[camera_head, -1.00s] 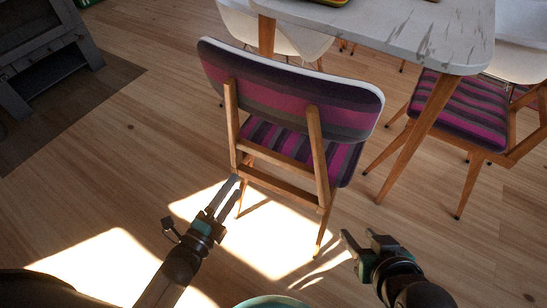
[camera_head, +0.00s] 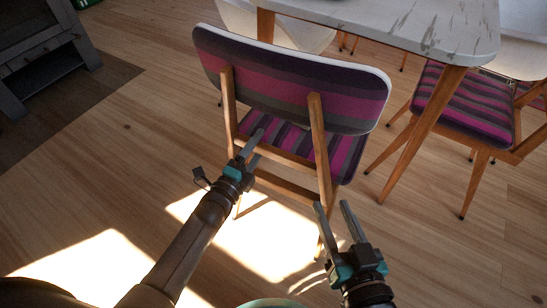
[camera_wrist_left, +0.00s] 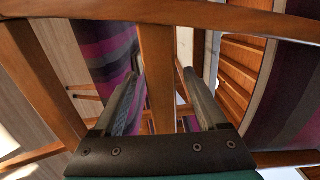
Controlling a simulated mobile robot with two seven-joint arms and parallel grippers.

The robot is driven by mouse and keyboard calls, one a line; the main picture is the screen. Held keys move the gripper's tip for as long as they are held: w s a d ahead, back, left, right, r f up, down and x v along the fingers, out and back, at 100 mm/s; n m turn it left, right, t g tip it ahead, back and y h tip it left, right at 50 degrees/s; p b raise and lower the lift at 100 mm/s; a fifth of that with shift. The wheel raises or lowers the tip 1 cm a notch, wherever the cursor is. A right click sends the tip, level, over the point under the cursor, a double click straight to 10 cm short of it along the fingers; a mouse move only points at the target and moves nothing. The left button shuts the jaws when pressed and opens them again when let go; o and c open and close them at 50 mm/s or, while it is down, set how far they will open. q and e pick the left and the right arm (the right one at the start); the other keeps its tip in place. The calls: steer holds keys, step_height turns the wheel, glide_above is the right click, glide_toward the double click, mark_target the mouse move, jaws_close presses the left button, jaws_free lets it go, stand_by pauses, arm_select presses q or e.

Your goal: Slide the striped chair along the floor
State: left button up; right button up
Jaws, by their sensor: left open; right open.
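The striped chair (camera_head: 290,80) stands upright with its back towards me, purple, grey and black bands on wooden legs. My left gripper (camera_head: 256,146) is open at the lower left of the chair's back frame, close to the left post and the crossbar. In the left wrist view, a wooden bar of the chair (camera_wrist_left: 158,75) runs between the open fingers (camera_wrist_left: 160,98), apart from clear contact. My right gripper (camera_head: 332,206) is open and empty, its fingers pointing up near the chair's right rear leg (camera_head: 325,180). Whether it touches the leg is unclear.
A pale-topped table (camera_head: 400,28) stands behind the chair, its wooden leg (camera_head: 425,130) to the right. A second striped chair (camera_head: 465,100) is at the right. White chairs (camera_head: 285,35) stand behind. A dark cabinet (camera_head: 40,55) is at upper left. The floor on the left is clear.

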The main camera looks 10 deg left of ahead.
arm_select(q)
steer(key=shift+w, duration=0.25)
steer(key=shift+c, duration=0.2)
jaws_close()
stand_by(0.4)
steer(key=shift+s+f, duration=0.1)
steer(key=shift+f, duration=0.05)
stand_by(0.6)
